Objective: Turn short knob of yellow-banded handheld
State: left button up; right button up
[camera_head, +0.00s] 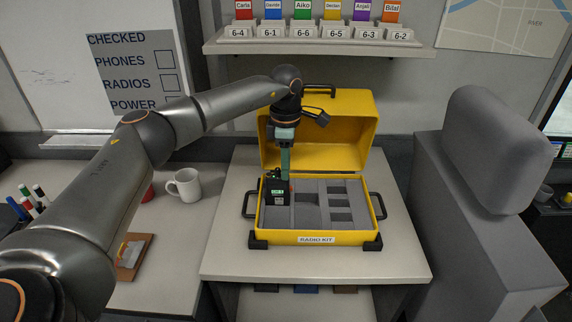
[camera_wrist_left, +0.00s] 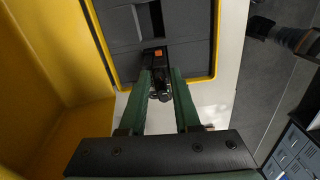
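A black handheld (camera_head: 277,194) with a small lit green screen and a pale label stands in the left part of the open yellow radio case. Its top, with an orange spot, shows in the wrist view (camera_wrist_left: 158,54); no yellow band can be made out. My left gripper (camera_head: 285,168) points down right above the handheld. In the wrist view its two green fingers (camera_wrist_left: 162,82) stand apart, with small dark parts of the handheld's top between their tips. Which knob lies there, and whether the fingers touch it, is unclear. My right gripper is not in view.
The yellow case (camera_head: 316,239) has grey foam with several empty slots and a raised lid (camera_head: 345,130) behind. A white mug (camera_head: 186,185) and pens stand left. A grey seat (camera_head: 480,210) is close on the right. A shelf (camera_head: 320,48) with name tags hangs above.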

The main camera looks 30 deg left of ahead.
pick_arm(q)
grip_shut()
jog(key=shift+r+n, duration=0.1)
jog(key=shift+n, duration=0.2)
jog(key=n+p, duration=0.1)
jog(key=n, duration=0.1)
jog(key=shift+n+p, duration=0.3)
jog(key=shift+p, duration=0.05)
jog(key=shift+n+p, duration=0.5)
jog(key=shift+n, duration=0.9)
jog(key=shift+o, duration=1.6)
grip_release()
